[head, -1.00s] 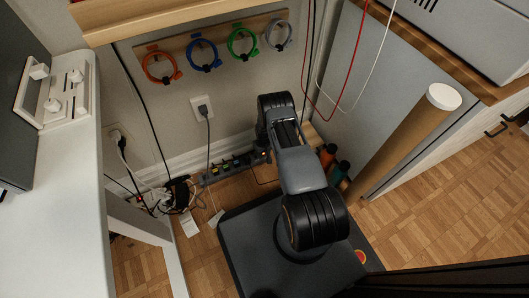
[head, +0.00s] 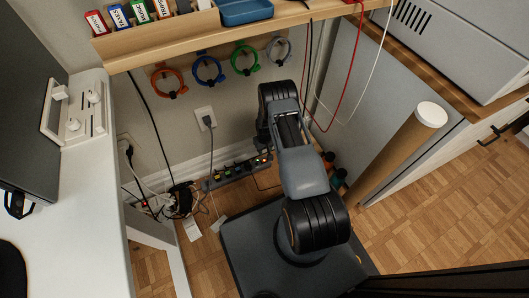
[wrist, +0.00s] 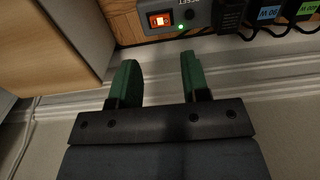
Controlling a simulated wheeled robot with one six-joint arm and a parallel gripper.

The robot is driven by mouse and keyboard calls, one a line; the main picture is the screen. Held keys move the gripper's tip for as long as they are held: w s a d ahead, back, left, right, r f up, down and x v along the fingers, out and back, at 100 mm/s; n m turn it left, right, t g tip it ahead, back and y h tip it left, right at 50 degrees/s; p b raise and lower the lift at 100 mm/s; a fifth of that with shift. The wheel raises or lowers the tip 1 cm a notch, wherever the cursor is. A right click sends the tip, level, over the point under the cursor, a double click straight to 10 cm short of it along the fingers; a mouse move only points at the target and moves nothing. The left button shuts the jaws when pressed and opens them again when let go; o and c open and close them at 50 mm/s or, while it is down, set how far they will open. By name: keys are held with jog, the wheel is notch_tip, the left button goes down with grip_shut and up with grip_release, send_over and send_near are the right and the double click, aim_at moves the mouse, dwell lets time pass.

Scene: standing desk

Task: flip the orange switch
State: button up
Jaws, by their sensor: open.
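The orange switch (wrist: 159,20) is a lit rocker in a dark frame at the end of a grey power strip (wrist: 215,14), near the top of the wrist view. A small green light and a reset button sit beside it. In the head view the power strip (head: 231,174) lies along the foot of the wall, and its right end is close to my arm. My gripper (wrist: 158,72) is open and empty, with two green fingers apart. The switch appears above the gap between the fingertips, apart from them. My arm hides the gripper in the head view.
A wooden shelf (head: 200,38) overhangs the wall area. Bottles (head: 338,180), a cardboard tube (head: 395,158) and a grey panel stand right. A white desk (head: 75,200) is at left.

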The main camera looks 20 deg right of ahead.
jog(key=shift+r+p, duration=0.6)
jog(key=shift+r, duration=1.35)
